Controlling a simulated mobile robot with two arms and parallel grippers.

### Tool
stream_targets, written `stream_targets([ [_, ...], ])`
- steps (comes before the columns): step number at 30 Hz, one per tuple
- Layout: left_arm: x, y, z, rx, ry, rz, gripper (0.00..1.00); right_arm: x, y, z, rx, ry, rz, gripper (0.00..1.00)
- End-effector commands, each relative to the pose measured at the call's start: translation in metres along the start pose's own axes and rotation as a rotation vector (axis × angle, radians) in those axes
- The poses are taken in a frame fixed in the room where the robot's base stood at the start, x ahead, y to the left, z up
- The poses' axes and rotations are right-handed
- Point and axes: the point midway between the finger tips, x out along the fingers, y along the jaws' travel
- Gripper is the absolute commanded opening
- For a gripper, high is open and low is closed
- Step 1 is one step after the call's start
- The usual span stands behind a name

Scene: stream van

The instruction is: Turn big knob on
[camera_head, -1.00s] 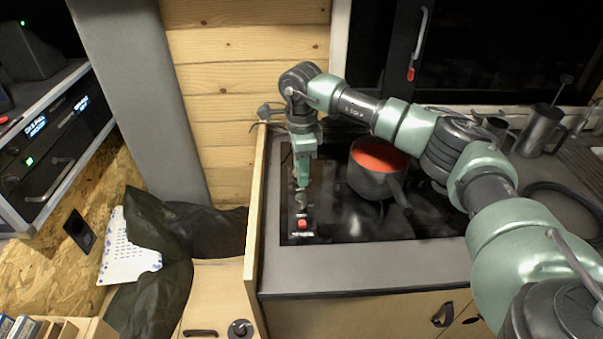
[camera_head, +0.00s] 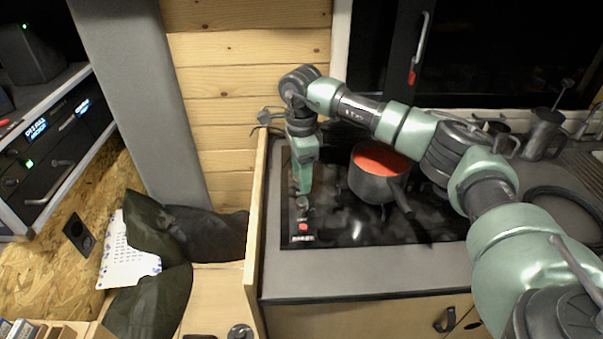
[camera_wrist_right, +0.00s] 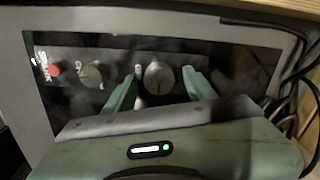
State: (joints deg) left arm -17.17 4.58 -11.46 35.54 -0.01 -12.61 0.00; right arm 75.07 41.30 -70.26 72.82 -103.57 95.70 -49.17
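The big knob (camera_wrist_right: 158,77), round and grey with a light pointer line, is on the dark control strip in the right wrist view. My right gripper (camera_wrist_right: 162,88) is open, with one green finger on each side of this knob; I cannot tell whether they touch it. A smaller knob (camera_wrist_right: 92,75) and a red button (camera_wrist_right: 56,70) are to the left on the same strip. In the head view my right gripper (camera_head: 304,188) points down over the strip and hides the big knob. The smaller knob (camera_head: 303,204) and red button (camera_head: 303,227) show in front of it.
A pot (camera_head: 376,185) with red contents stands on the black cooktop (camera_head: 350,230) close to the right of my gripper. A wooden panel (camera_head: 257,210) rises along the cooktop's left edge. Cables (camera_wrist_right: 298,85) hang at the right in the wrist view.

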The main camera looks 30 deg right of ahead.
Motion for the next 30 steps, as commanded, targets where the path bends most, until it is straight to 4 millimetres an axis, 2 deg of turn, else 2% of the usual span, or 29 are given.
stream_targets([
  [5, 0.001, 0.0, 0.0, 0.0, 0.0, 0.0, 0.36, -0.001, 0.0, -0.001, 0.001, 0.001, 0.001, 0.55],
  [8, 0.003, 0.0, 0.0, 0.0, 0.0, 0.0, 0.36, -0.009, -0.001, 0.0, 0.002, 0.0, -0.002, 0.55],
  [15, 0.011, 0.0, 0.001, 0.0, 0.0, 0.0, 0.36, -0.049, -0.001, 0.001, 0.001, 0.0, -0.003, 0.55],
  [21, 0.014, 0.0, 0.001, 0.0, 0.0, 0.0, 0.36, -0.073, -0.001, 0.001, 0.0, 0.0, -0.001, 0.55],
  [30, 0.014, 0.0, 0.002, 0.0, 0.0, 0.0, 0.36, -0.078, 0.0, 0.001, -0.001, 0.001, 0.001, 0.55],
])
